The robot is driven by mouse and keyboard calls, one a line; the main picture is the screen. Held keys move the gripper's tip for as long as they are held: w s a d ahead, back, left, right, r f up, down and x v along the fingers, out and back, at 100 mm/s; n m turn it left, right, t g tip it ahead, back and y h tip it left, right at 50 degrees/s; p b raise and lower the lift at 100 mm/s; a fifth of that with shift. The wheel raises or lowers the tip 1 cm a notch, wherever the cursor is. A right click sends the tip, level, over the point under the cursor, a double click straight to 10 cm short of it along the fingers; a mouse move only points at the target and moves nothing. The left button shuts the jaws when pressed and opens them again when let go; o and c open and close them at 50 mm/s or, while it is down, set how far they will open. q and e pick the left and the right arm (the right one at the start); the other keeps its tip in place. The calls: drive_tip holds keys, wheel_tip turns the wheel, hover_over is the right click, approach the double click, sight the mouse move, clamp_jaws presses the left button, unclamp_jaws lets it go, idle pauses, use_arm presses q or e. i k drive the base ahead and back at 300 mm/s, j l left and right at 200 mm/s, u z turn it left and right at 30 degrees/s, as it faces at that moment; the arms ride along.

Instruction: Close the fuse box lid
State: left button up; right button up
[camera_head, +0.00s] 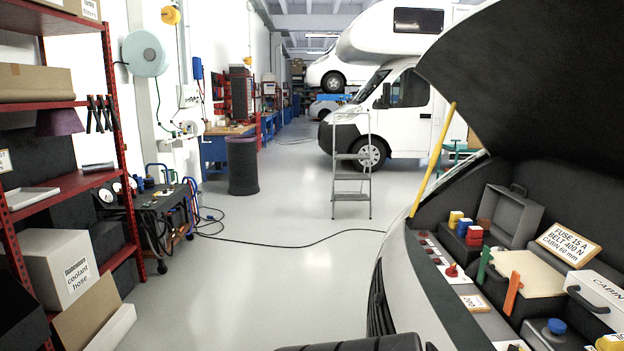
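The fuse box lid appears to be the grey panel with a raised rim (516,214) in the engine bay at the right. It stands up, tilted open, at the back of the bay. In front and to the left of it are small yellow, blue and red blocks (474,233), which look like fuses or relays on a dark base. A brown piece shows at the panel's left side. The lid's hinge and the inside of the box are hard to make out. Neither of my grippers can be made out in this view.
The raised dark hood (540,80) overhangs the bay, and a yellow prop rod (432,160) stands at its left. A tan box (528,274), sign card (568,244) and CABIN box (598,299) crowd the bay. Red shelves (115,150) stand left. Open floor (270,280) lies between.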

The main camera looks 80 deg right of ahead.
sight(520, 216)
drive_tip(key=j+z, duration=0.15)
drive_tip(key=z, duration=3.3)
